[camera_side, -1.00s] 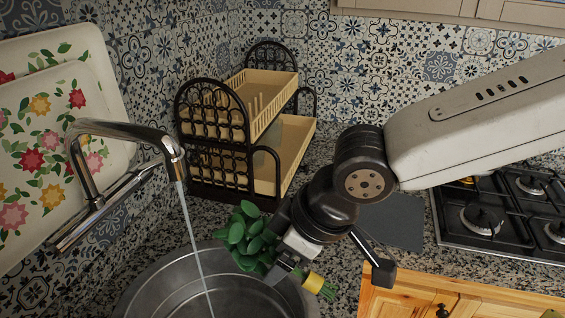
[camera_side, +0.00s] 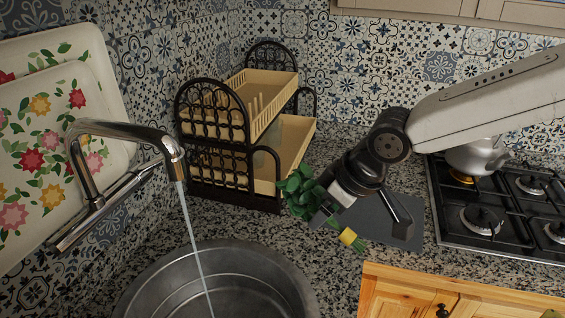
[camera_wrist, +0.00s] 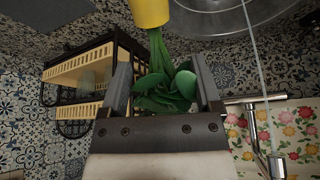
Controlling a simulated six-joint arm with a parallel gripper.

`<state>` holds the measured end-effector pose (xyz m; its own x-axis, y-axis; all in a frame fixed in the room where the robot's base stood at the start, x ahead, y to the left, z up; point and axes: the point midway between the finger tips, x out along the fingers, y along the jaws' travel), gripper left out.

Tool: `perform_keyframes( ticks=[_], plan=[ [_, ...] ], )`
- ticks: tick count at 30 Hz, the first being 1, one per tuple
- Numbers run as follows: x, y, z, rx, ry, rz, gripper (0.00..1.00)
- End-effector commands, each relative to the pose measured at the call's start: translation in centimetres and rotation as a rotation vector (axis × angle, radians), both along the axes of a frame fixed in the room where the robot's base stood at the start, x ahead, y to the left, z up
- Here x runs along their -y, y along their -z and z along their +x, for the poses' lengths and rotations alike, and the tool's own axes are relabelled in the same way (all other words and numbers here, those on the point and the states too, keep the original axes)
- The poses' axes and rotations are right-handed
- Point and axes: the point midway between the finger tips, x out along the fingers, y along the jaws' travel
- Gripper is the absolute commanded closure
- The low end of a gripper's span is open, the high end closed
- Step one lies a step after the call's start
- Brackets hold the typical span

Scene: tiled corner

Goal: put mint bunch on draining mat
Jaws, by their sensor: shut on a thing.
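The mint bunch (camera_side: 299,190) has green leaves and stems bound with a yellow band (camera_side: 347,237). My gripper (camera_side: 326,214) is shut on the mint bunch and holds it in the air, leaves toward the left and stem ends toward the lower right. In the wrist view the mint leaves (camera_wrist: 166,90) lie between the two fingers of my gripper (camera_wrist: 166,82), with the yellow band at the top edge. The dark grey draining mat (camera_side: 404,212) lies flat on the counter, behind and right of the bunch in the side view. My gripper hides part of the mat.
A steel sink (camera_side: 215,285) with a running tap (camera_side: 120,170) is at lower left. A two-tier dish rack (camera_side: 250,130) stands behind it. A gas hob (camera_side: 490,205) with a kettle (camera_side: 478,156) is at right. Wooden cabinets (camera_side: 450,292) are below the counter's front edge.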

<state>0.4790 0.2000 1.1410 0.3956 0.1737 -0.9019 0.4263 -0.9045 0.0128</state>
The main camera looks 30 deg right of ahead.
Motion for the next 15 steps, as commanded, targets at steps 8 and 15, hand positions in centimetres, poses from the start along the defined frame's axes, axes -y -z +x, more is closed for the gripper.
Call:
perform_keyframes(
  ticks=[8,15],
  plan=[
    [7.7,1.1,1.9,0.001,0.167,0.002,0.77],
    [14.1,2.0,2.3,0.001,0.305,0.001,0.77]
  ],
)
